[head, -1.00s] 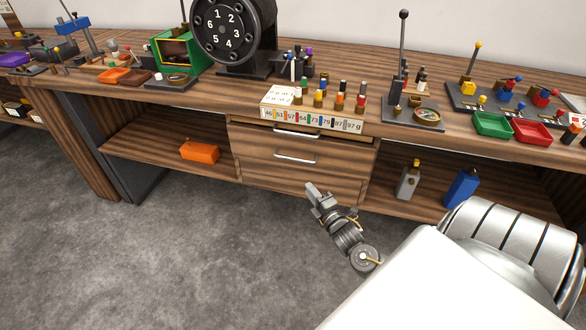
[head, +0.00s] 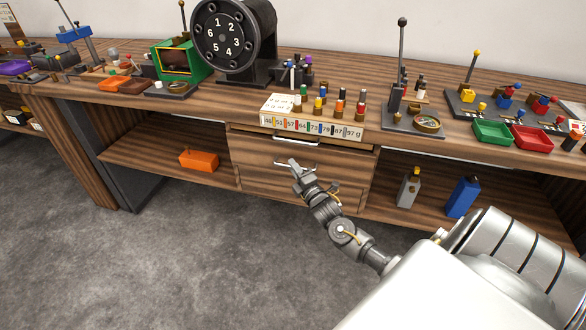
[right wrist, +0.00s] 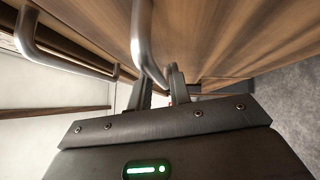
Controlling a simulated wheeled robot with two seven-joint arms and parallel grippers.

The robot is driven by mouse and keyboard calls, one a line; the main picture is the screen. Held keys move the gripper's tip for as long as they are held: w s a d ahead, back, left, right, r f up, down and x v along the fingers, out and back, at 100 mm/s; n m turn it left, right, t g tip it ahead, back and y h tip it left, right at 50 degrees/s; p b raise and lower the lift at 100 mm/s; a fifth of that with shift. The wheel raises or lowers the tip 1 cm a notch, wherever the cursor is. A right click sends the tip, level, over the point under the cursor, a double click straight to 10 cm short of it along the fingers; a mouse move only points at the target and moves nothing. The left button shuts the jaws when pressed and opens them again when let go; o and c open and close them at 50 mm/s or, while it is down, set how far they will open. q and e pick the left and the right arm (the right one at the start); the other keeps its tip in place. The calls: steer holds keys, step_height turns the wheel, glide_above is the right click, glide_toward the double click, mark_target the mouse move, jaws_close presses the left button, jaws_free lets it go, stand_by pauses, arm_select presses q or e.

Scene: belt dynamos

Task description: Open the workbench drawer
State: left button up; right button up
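The workbench (head: 220,110) has a drawer unit with two stacked wooden fronts. The lower drawer front (head: 260,172) has a silver bar handle (head: 312,168), partly covered by my right gripper (head: 294,166). The upper drawer has its own bar handle (head: 290,138). In the right wrist view, the nearer handle bar (right wrist: 146,45) runs down between my two fingers (right wrist: 160,88), which stand apart on either side of it. Firm contact with the bar is not visible. The other handle (right wrist: 62,60) is at the left. My left gripper is out of view.
A sign with coloured number strips (head: 312,128) and several coloured pegs stand above the drawers. An orange box (head: 199,159) lies on the left shelf. A grey bottle (head: 408,188) and a blue one (head: 461,197) stand on the right shelf. The floor in front is clear.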

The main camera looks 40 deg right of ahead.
steer(key=shift+w, duration=0.35)
steer(key=shift+c, duration=0.4)
jaws_close()
